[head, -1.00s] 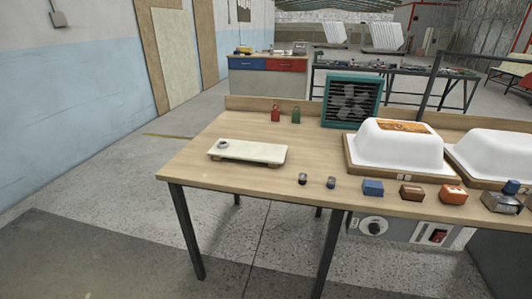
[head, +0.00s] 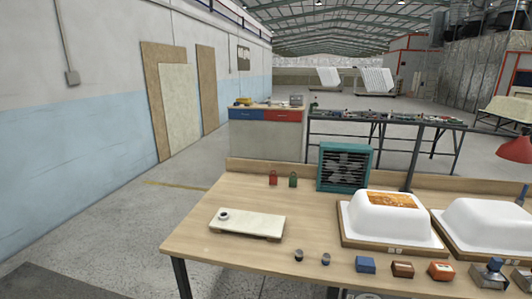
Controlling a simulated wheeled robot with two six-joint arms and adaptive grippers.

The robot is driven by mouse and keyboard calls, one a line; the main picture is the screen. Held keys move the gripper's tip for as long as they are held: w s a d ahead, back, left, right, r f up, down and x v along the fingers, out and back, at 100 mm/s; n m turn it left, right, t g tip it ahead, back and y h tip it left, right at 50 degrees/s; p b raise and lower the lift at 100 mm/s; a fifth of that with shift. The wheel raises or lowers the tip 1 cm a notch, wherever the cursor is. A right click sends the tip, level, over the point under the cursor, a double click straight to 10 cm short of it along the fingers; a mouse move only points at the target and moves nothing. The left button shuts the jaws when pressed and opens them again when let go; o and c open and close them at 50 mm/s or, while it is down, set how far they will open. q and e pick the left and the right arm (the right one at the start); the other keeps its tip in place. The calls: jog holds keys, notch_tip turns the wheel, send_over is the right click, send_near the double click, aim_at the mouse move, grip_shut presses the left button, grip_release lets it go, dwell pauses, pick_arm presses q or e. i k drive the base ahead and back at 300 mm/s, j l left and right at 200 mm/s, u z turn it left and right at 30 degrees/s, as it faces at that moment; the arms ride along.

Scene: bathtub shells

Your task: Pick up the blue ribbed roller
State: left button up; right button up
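Two small dark cylinders stand near the front edge of the wooden workbench (head: 215,258) in the head view. The right one (head: 326,259) has a bluish tint and may be the blue ribbed roller; ribs are too small to make out. The left one (head: 299,255) looks black and grey. A blue block (head: 365,264) sits just right of them. Neither of my grippers shows in the head view.
A cream board (head: 250,224) with a small ring on it lies at left. Brown (head: 402,269) and orange (head: 441,271) blocks stand along the front edge. White tub shells (head: 382,215), a teal fan heater (head: 343,166) and red and green weights (head: 273,178) stand behind.

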aim_at(491, 277)
jog(key=z, duration=1.75)
